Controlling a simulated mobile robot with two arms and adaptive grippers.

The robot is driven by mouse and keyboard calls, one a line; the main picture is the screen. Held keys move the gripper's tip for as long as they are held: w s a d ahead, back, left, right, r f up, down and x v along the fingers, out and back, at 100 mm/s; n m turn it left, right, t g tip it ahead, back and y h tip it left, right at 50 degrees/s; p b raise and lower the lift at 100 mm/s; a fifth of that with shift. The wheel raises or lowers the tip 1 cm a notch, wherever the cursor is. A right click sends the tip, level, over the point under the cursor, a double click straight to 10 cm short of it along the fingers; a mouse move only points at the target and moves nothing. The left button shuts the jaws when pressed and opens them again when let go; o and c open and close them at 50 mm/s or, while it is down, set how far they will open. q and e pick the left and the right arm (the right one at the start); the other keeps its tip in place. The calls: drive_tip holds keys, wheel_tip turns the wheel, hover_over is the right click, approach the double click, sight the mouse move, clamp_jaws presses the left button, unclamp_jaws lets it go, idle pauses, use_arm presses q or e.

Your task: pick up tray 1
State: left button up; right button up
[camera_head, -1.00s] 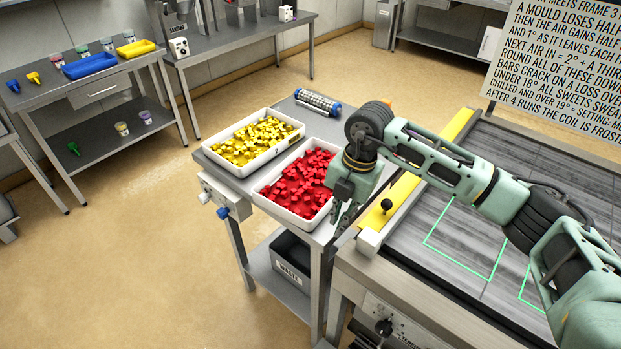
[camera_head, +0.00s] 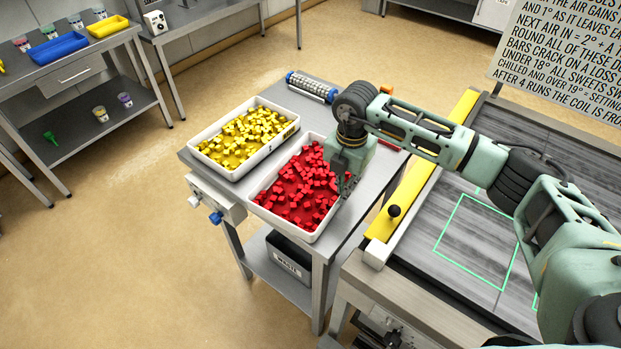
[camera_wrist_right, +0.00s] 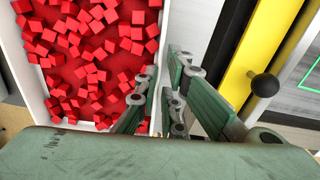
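A white tray of red cubes (camera_head: 313,238) sits on the metal side table, close to the yellow-edged slab. A white tray of yellow cubes (camera_head: 236,176) stands to its left. I cannot read which one is tray 1. My right gripper (camera_head: 347,187) points down at the right wall of the red-cube tray. In the right wrist view its fingers (camera_wrist_right: 160,88) stand apart, one over the red cubes and one outside, with the tray wall between them. I see no clear contact. My left gripper is not in view.
A blue-ended roller (camera_head: 312,87) lies behind the trays. The yellow bar (camera_head: 425,183) with a black knob (camera_head: 394,211) runs close along the right of the table. A waste bin (camera_head: 288,255) is on the lower shelf. The floor at left is open.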

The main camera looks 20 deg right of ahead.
drive_tip(key=f, duration=0.1)
drive_tip(key=f+p, duration=0.1)
drive_tip(key=shift+s+f, duration=0.2)
drive_tip(key=shift+f, duration=0.15)
drive_tip(key=shift+w+d+f, duration=0.1)
drive_tip(key=shift+w+f, duration=0.2)
drive_tip(key=shift+f, duration=0.5)
drive_tip(key=shift+d, duration=0.1)
drive_tip(key=shift+r, duration=0.1)
clamp_jaws()
drive_tip(key=shift+w+r, duration=0.1)
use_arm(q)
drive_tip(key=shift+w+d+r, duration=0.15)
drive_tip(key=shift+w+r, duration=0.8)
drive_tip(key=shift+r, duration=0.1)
